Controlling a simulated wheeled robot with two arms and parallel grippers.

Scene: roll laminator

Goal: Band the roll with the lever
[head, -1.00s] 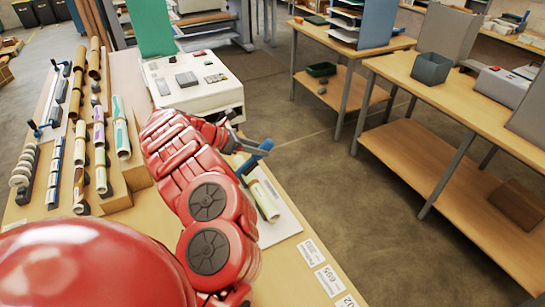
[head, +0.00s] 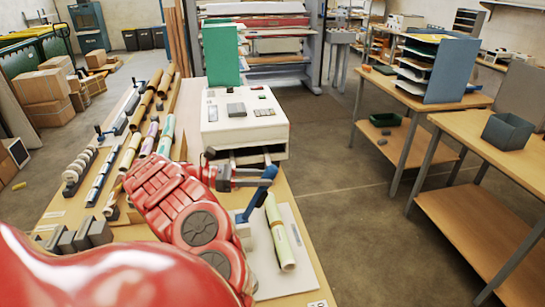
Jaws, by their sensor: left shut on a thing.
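The roll (head: 281,236), pale with a green stripe, lies on a white board (head: 302,262) at the front of the table. A blue lever (head: 253,204) stands tilted at the board's left, beside the roll's far end. My left gripper (head: 262,174) is at the lever's upper end, its fingers shut on it. The fingers partly overlap the lever's top. My red left arm hides the lever's lower left side and part of the board. My right gripper is out of view.
Several rolls lie in a rack (head: 133,150) on the left. Grey blocks (head: 83,236) sit at the front left. A floor aisle separates another wooden table (head: 480,135) on the right.

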